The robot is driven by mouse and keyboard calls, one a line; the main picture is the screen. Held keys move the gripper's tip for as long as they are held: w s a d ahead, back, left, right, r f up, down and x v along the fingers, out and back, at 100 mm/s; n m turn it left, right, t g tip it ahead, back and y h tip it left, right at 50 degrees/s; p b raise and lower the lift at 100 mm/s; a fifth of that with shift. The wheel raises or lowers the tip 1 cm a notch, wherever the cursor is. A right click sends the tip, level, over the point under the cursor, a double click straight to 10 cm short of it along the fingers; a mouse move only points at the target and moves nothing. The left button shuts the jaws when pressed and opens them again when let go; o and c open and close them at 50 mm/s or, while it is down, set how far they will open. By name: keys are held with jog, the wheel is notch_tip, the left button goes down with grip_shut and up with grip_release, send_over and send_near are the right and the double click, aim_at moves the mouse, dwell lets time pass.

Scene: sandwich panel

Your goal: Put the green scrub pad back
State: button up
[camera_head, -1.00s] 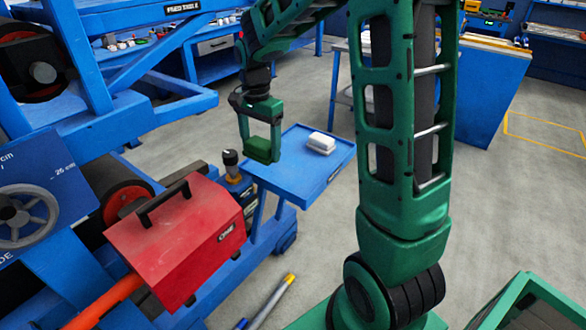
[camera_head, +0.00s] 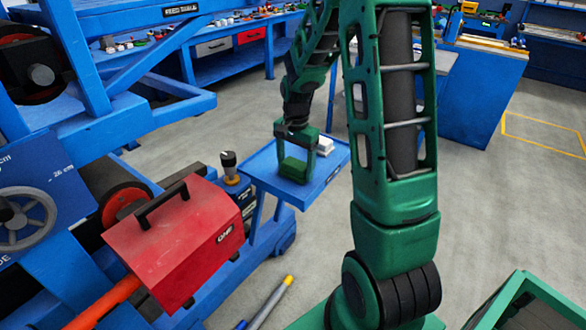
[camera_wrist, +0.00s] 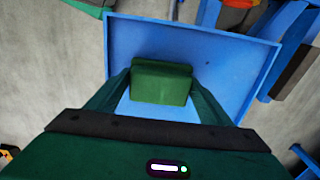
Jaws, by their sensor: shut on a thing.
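The green scrub pad (camera_head: 293,169) is a dark green block between the fingers of my gripper (camera_head: 296,160). My gripper is shut on it. In the head view the pad appears over the small blue tray table (camera_head: 262,178). The wrist view shows the pad (camera_wrist: 161,83) between the two green fingers of my gripper (camera_wrist: 160,88), with the blue tray (camera_wrist: 225,62) beneath or behind it. Whether the pad touches the tray, I cannot tell.
Blue machine frames fill the left. A blue workbench (camera_head: 481,95) stands at the back right. Open grey floor lies right of the tray.

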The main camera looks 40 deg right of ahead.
jog(key=shift+f, duration=0.35)
jog(key=o, duration=1)
